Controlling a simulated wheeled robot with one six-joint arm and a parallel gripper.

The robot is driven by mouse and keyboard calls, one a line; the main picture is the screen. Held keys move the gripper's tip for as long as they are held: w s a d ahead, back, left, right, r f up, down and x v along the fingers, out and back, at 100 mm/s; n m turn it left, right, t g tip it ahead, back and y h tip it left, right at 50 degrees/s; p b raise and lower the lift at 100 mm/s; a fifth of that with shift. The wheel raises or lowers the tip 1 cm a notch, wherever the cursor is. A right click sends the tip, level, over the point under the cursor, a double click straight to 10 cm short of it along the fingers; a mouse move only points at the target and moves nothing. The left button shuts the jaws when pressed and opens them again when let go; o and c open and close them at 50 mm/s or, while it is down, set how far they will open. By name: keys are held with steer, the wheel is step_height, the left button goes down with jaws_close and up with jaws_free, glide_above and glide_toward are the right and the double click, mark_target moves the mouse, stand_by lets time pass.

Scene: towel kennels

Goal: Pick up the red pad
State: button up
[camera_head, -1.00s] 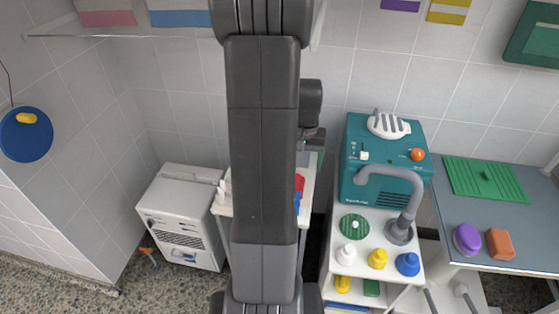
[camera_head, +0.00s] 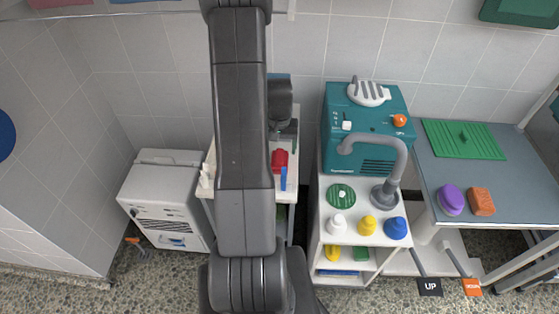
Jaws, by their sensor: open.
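A red item (camera_head: 280,161), which looks like the red pad, lies on the small white table (camera_head: 292,188) at the centre left. My arm hides part of it. A blue item (camera_head: 283,178) is right at its near side. My gripper (camera_head: 286,133) is partly visible beside my arm, just beyond the red item in the picture. It is open, and nothing shows between its fingers. I cannot tell its height above the table.
A teal machine (camera_head: 367,130) with a grey hose stands to the right on a white cart (camera_head: 332,221) holding several bottles. A grey-white cabinet (camera_head: 165,195) stands to the left. A blue-grey table (camera_head: 470,183) at the right holds a green mat, a purple pad and an orange block.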

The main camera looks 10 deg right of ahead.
mark_target(280, 155)
steer(key=shift+w+d+f+p, duration=0.15)
steer(key=shift+f+p, duration=0.3)
steer(key=shift+f, duration=1.95)
steer(key=c, duration=1.1)
steer(key=shift+r+b, duration=0.5)
steer(key=shift+r, duration=4.55)
